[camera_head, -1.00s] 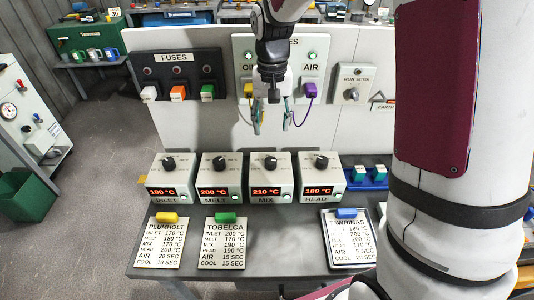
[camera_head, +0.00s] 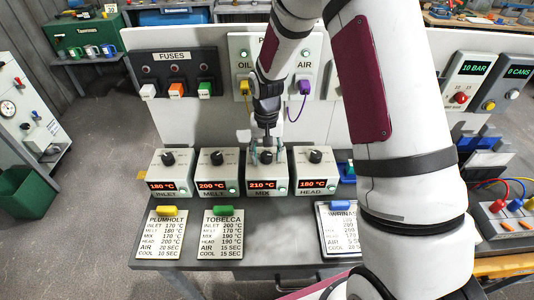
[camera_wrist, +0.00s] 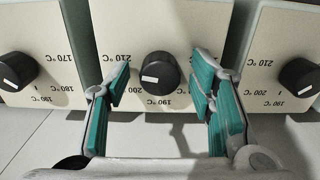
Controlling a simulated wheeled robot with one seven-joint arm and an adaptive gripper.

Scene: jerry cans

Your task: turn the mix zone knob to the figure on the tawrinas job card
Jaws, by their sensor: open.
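The mix zone box (camera_head: 267,187) has a black knob on top, a red display reading 210 °C and a MIX label. In the wrist view its black knob (camera_wrist: 160,74) with a white mark sits just beyond my open fingertips, between them in the picture; scale figures 210, 200 and 190 show around it. My gripper (camera_head: 266,154) is over this box, its teal-padded fingers apart and holding nothing. I cannot tell whether they touch the knob. The Tawrinas job card (camera_head: 336,235) lies on the bench with a blue clip, partly hidden by my arm; its mix figure is not readable.
The melt box (camera_head: 217,175), at 200 °C, and the head box (camera_head: 315,172), at 180 °C, stand close on either side. The inlet box (camera_head: 171,175) is at the left. Plumholt (camera_head: 163,238) and Tobelca (camera_head: 220,239) cards lie in front. The fuse panel (camera_head: 173,75) stands behind.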

